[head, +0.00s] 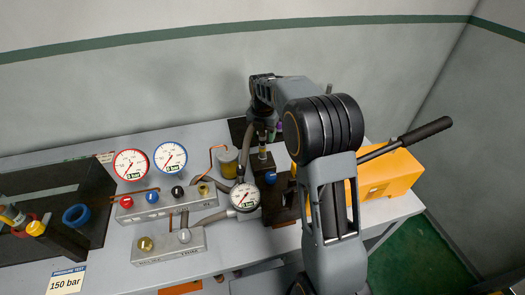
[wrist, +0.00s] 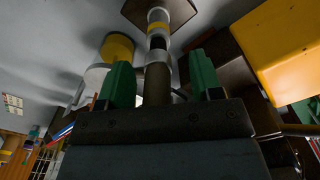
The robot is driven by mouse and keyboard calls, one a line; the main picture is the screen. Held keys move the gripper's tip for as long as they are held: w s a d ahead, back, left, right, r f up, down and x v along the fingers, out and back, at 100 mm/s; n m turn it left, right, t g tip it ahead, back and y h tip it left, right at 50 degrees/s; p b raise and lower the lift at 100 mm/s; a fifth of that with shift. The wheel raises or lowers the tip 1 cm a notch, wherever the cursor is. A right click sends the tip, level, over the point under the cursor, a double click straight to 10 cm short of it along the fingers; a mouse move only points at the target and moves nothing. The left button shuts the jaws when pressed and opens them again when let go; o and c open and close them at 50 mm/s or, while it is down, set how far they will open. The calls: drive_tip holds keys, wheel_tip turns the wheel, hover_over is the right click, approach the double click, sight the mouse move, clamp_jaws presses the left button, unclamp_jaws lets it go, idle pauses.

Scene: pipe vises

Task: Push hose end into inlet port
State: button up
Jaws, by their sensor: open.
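My gripper (wrist: 160,64) is open, with its two green fingers on either side of a dark, banded upright cylinder (wrist: 158,32). In the wrist view, visible gaps separate the fingers from it. I cannot tell whether this cylinder is the hose end. In the head view, my arm reaches over the bench and its end is partly hidden near the dark vise area. A grey hose (head: 246,143) curves down behind the round gauge (head: 244,197). A short grey hose (head: 218,217) joins the front metal block (head: 170,241) to that gauge. I cannot make out the inlet port clearly.
Two dial gauges, red-rimmed (head: 130,164) and blue-rimmed (head: 171,157), stand above a valve block (head: 165,203). A yellow pump with a long black-gripped lever (head: 425,131) stands at right. A dark tray (head: 95,190) lies at left. The bench's front middle is fairly clear.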

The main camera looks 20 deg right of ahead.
sight(262, 144)
drive_tip(key=shift+w+f+p, duration=0.15)
drive_tip(key=shift+f+p, duration=0.3)
drive_tip(key=shift+f, duration=1.85)
clamp_jaws()
